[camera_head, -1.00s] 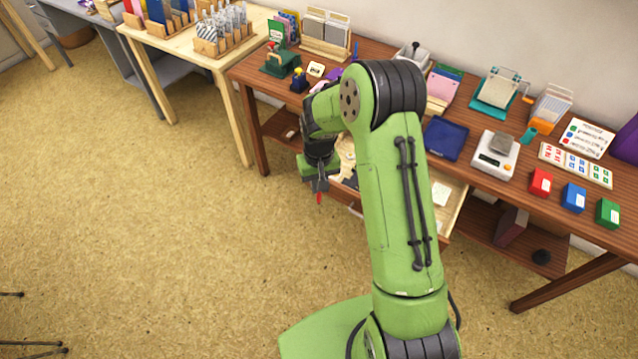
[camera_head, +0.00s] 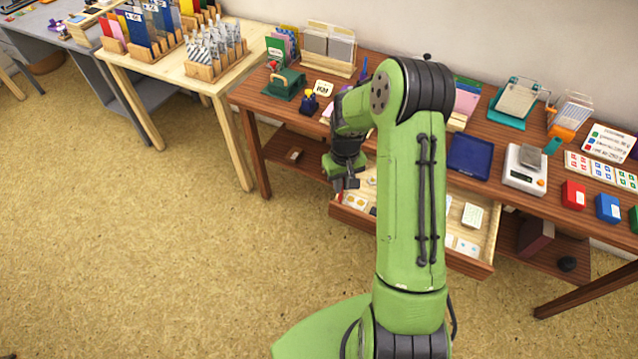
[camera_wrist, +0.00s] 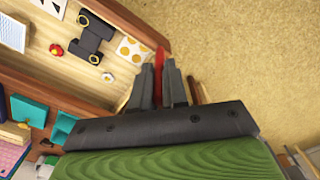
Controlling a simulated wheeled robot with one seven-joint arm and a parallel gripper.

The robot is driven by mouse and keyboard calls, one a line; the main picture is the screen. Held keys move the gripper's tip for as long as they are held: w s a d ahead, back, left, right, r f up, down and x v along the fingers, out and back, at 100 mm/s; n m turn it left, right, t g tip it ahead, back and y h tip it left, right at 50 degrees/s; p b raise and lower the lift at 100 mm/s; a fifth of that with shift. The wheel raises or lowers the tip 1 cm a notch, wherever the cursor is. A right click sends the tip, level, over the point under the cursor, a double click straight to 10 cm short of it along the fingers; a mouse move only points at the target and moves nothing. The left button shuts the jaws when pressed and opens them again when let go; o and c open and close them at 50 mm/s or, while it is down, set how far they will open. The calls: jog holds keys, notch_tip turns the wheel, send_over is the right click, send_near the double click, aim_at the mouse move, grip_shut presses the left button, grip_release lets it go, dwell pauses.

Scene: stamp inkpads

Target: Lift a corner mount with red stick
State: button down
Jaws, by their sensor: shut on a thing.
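My gripper (camera_wrist: 161,85) is shut on a red stick (camera_wrist: 160,60), which shows between and beyond the two dark fingertips in the wrist view. In the head view my gripper (camera_head: 343,186) is at the front left of an open wooden drawer (camera_head: 484,262), with a bit of the red stick (camera_head: 340,198) below it. In the wrist view small pieces lie in the drawer beside the stick: a black part with yellow-ringed ends (camera_wrist: 90,38), a white card with orange dots (camera_wrist: 131,50) and a small red piece (camera_wrist: 56,50). I cannot tell which piece is the corner mount.
The drawer hangs out from a brown table (camera_head: 488,144). On the table are a blue tray (camera_head: 471,155), a white scale (camera_head: 525,168), a green stamp press (camera_head: 284,84) and red (camera_head: 573,194) and blue boxes (camera_head: 608,208). The floor in front is clear.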

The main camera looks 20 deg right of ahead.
jog(key=s+d+f+b, duration=0.2)
jog(key=s+d, duration=0.5)
jog(key=d, duration=0.3)
jog(key=s+d+f+b, duration=0.2)
jog(key=s+d, duration=0.6)
jog(key=d, duration=0.2)
jog(key=shift+m, duration=0.3)
jog(key=f+b, duration=0.1)
jog(key=f, duration=0.1)
jog(key=f+b, duration=0.3)
jog(key=shift+w+d+f, duration=0.2)
jog(key=shift+w+f, duration=0.05)
jog(key=shift+f, duration=0.05)
jog(key=shift+f+b, duration=0.35)
jog(key=shift+f, duration=0.2)
notch_tip(320, 180, up, 7)
jog(key=p, duration=0.5)
dwell(0.4)
